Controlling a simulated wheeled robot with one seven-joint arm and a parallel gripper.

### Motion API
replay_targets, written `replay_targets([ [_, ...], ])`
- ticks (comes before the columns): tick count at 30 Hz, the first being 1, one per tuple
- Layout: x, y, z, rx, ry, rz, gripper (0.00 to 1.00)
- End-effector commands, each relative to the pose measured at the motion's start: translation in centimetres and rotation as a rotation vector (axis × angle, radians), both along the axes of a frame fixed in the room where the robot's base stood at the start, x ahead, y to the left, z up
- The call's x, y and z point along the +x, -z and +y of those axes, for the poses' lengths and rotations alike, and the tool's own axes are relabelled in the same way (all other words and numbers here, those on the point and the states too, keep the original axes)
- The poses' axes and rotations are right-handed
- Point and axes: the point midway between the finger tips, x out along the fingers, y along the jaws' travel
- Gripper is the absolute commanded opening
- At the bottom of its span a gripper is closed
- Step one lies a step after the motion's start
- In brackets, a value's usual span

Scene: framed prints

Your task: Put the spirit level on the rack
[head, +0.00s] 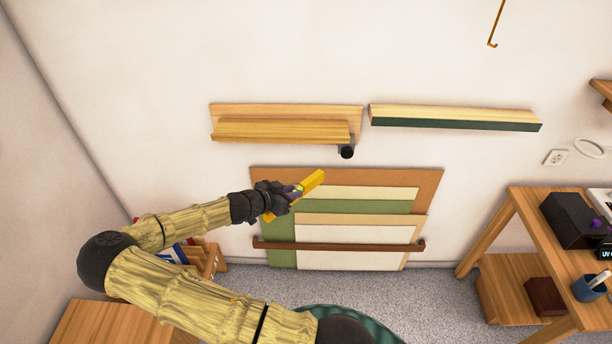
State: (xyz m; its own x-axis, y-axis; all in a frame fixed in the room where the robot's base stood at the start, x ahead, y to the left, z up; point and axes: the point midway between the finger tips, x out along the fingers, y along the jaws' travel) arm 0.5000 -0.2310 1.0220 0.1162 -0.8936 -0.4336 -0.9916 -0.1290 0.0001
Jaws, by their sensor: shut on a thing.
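The yellow spirit level (313,182) is held tilted in my gripper (290,192), which is shut on it. One end sticks out up and to the right, and a small part shows below left of the fingers; the middle is hidden by them. In the picture they lie over the upper left part of a wall rack (343,245) with a brown front bar and several flat boards or prints leaning in it. I cannot tell how far they are from it. A wooden ledge (285,130) is on the wall above, apart from my gripper.
A second ledge with a green front (455,124) is on the wall to the right. A small dark cylinder (347,152) sits under the wooden ledge's right end. A wooden table (520,215) with a black box stands at right. A hook (492,44) hangs at the top.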

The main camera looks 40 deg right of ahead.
Motion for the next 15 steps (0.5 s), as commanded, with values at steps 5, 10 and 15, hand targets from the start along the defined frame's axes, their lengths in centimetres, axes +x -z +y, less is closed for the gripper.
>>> replay_targets([
  [5,1.6,4.0,3.6,-0.006,-0.231,0.006,0.00],
  [10,3.1,6.7,7.0,-0.002,-0.470,0.001,0.00],
  [15,4.0,8.2,9.8,0.005,-0.678,-0.004,0.00],
])
